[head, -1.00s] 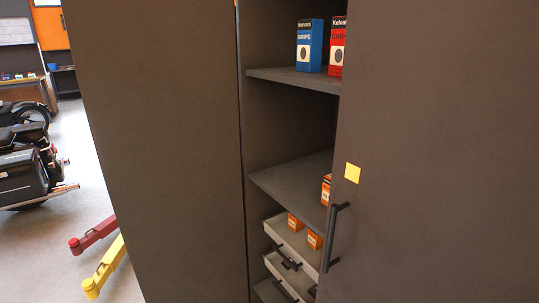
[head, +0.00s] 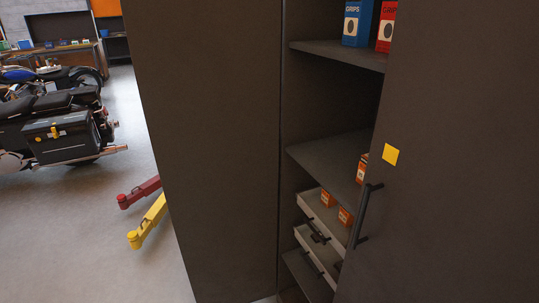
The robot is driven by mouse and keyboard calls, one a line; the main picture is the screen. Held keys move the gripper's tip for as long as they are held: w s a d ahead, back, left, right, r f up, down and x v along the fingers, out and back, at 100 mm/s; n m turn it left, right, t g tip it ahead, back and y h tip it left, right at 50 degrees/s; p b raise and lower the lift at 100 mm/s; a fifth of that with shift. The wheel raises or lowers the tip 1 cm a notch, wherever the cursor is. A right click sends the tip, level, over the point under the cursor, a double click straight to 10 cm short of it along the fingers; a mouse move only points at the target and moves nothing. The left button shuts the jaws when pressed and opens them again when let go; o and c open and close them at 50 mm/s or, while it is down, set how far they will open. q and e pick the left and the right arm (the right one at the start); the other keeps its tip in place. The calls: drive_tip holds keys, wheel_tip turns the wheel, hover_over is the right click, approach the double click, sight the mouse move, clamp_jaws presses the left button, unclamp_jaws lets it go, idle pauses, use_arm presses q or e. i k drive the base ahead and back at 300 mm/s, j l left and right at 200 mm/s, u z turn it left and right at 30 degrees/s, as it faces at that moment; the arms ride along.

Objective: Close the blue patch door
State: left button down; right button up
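No blue patch shows on either door in the head view. The right door (head: 455,170) of the dark cabinet carries a yellow patch (head: 390,154) and a black bar handle (head: 364,215). It stands open, angled toward me, and hides part of the shelves. The left dark panel (head: 205,150) shows a plain face with no handle or patch in view; I cannot tell whether it is an open door or a side wall. Neither of my grippers is in view.
Inside the cabinet are shelves (head: 325,155), a blue box (head: 357,22), a red box (head: 386,28) and drawers (head: 318,215) holding small orange boxes. Red (head: 139,192) and yellow (head: 148,222) lift arms lie on the floor at left, near a motorcycle (head: 60,135). Grey floor (head: 80,250) is clear at lower left.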

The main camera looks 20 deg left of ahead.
sight(208, 72)
drive_tip(key=j+z, duration=0.35)
drive_tip(key=i+j+z, duration=0.1)
drive_tip(key=j+z, duration=0.15)
drive_tip(key=z, duration=0.15)
drive_tip(key=j+z, duration=0.35)
drive_tip(key=k+j+z, duration=0.1)
drive_tip(key=j, duration=0.3)
drive_tip(key=j+z, duration=0.1)
drive_tip(key=j, duration=0.3)
drive_tip(key=k+j+z, duration=0.1)
drive_tip(key=j, duration=0.3)
drive_tip(key=k+j+z, duration=0.1)
drive_tip(key=j, duration=0.3)
drive_tip(key=k+j+z, duration=0.15)
drive_tip(key=j, duration=0.25)
drive_tip(key=k+j+z, duration=0.1)
drive_tip(key=k+j, duration=0.15)
drive_tip(key=k+j+z, duration=0.1)
drive_tip(key=j, duration=0.35)
drive_tip(key=k+j, duration=0.2)
drive_tip(key=j, duration=0.15)
drive_tip(key=k+j, duration=0.15)
drive_tip(key=j, duration=0.25)
drive_tip(key=k+j, duration=0.2)
drive_tip(key=j, duration=0.15)
